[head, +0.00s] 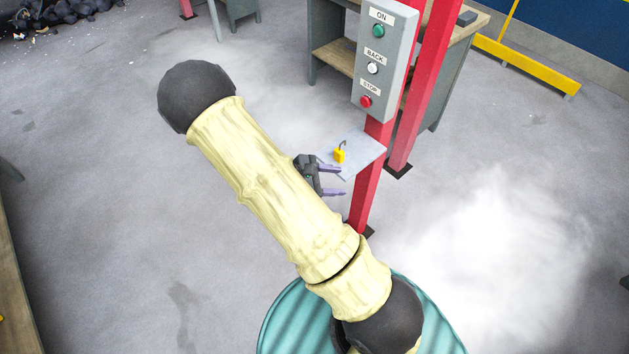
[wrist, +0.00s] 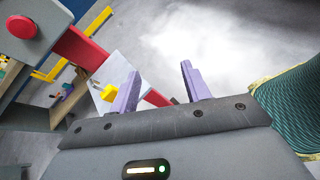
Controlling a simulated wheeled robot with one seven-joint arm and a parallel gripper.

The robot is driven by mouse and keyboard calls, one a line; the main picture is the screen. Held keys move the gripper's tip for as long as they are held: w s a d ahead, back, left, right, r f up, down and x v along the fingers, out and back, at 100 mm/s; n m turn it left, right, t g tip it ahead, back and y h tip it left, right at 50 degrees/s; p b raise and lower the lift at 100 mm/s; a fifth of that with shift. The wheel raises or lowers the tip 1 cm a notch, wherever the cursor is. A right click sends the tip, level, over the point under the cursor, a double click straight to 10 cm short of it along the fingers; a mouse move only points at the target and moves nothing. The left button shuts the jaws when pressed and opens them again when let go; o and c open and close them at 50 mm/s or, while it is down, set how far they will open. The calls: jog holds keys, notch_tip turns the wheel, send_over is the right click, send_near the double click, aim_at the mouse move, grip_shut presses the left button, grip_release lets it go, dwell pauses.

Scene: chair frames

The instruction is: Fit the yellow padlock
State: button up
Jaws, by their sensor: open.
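The yellow padlock (head: 340,155) has a grey shackle and sits on a small light-grey shelf (head: 363,149) fixed to a red post. The padlock also shows in the wrist view (wrist: 109,92), beside the left finger. My gripper (head: 332,180) is open, with two purple fingers apart and nothing visible between them. In the head view it is close to the shelf's front left edge, apart from the padlock. In the wrist view the fingers (wrist: 160,88) point up the picture, with the post and floor beyond. My arm hides part of the gripper's body in the head view.
A grey control box (head: 384,55) with ON, BACK and STOP buttons is on the red post (head: 366,190) above the shelf. A second red post (head: 420,100) and a workbench (head: 335,60) stand behind. A yellow rail (head: 525,66) lies at right. The floor right of the posts is clear.

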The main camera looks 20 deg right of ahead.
aim_at(337, 157)
jog(key=w+a+f+n+t+h+b, duration=0.1)
jog(key=w+f+n+t+h+b, duration=0.2)
jog(key=w+f+n+t, duration=0.3)
jog(key=w+n+t+h, duration=0.1)
jog(key=w+n, duration=0.1)
jog(key=shift+w+a+f+t+b, duration=0.3)
jog(key=shift+w+a+f+t, duration=0.05)
jog(key=shift+w+t, duration=0.05)
jog(key=shift+d, duration=0.1)
jog(key=b+x, duration=0.2)
jog(key=x, duration=0.5)
jog(key=shift+w+d, duration=0.1)
jog(key=shift+d, duration=0.3)
grip_shut()
jog(key=shift+r+p, duration=2.75)
jog(key=shift+r, duration=0.35)
